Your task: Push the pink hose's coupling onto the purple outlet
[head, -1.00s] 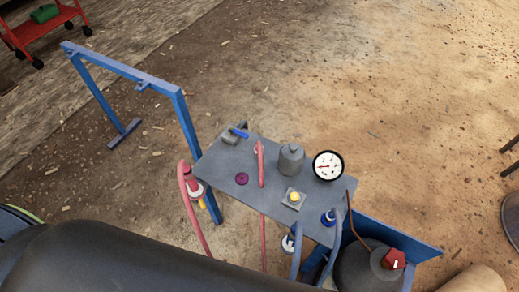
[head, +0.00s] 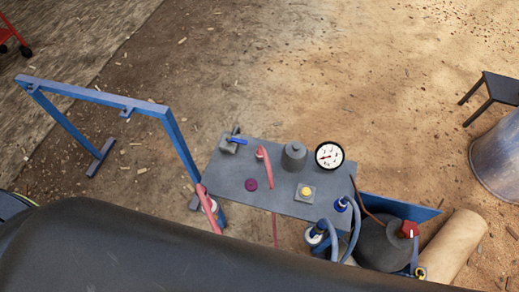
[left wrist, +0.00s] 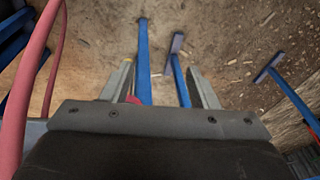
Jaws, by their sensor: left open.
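The purple outlet (head: 251,184) is a small round ribbed piece on the grey panel top, with nothing on it. A pink hose (head: 210,209) shows at the panel's left edge, and its lower part and coupling are not clearly visible. Another pink hose length (head: 266,168) rises from a fitting on the panel. In the left wrist view a pink hose (left wrist: 28,90) runs along the left side. My left gripper (left wrist: 160,85) is open, with a blue post beyond its fingers and a small pink piece beside the left finger. It does not show in the head view. My right gripper is not in view.
The panel (head: 225,170) also carries a blue-handled valve (head: 236,141), a grey cylinder (head: 293,156), a gauge (head: 329,156) and a yellow button (head: 307,191). Blue hoses (head: 345,225) hang at its right front. A blue frame (head: 100,97) stands left. Open dirt lies behind.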

